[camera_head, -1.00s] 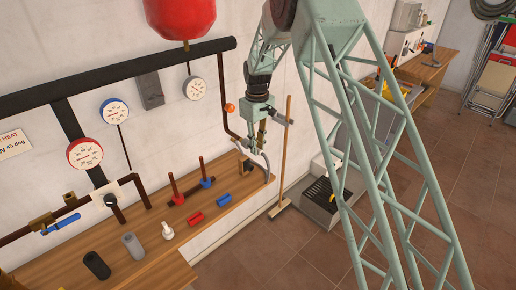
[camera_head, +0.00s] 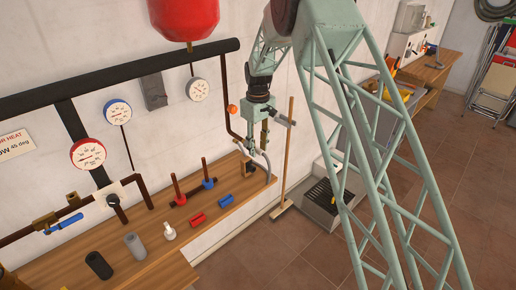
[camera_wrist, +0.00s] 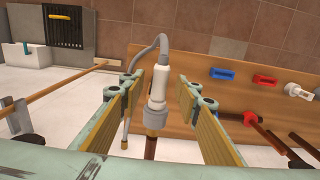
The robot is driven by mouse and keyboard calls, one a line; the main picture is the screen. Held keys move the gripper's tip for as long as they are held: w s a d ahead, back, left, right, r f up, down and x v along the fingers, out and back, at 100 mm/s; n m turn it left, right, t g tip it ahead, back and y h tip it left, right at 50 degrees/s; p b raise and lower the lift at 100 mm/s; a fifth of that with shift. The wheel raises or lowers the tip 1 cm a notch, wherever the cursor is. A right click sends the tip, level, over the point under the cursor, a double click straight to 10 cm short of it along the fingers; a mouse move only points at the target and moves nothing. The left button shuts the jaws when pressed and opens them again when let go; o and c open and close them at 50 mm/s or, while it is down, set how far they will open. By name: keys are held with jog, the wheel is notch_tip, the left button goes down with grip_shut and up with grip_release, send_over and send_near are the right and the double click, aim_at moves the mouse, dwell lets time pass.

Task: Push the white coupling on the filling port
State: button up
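The white coupling (camera_wrist: 158,84) stands between my gripper's fingers in the wrist view, with a grey hose (camera_wrist: 143,54) looping from its far end. A grey collar (camera_wrist: 154,117) is at its near end. A brown pipe end (camera_wrist: 150,148), which looks like the filling port, lies in line below the collar; I cannot tell how far they are joined. My gripper (camera_wrist: 160,101) is open, with a visible gap on each side of the coupling. In the head view my gripper (camera_head: 252,150) is beside the hose (camera_head: 266,160) at the bench's far end; the coupling is too small to make out there.
The wooden bench (camera_head: 150,250) holds grey and black cylinders, a white fitting (camera_head: 169,231), and red (camera_head: 198,219) and blue (camera_head: 225,200) parts. A broom (camera_head: 287,160) leans right of my gripper.

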jog(key=shift+r, duration=0.15)
notch_tip(320, 180, up, 12)
dwell(0.7)
dwell(1.0)
notch_tip(320, 180, up, 10)
jog(key=p, duration=0.5)
jog(key=shift+p, duration=0.4)
dwell(0.4)
dwell(0.5)
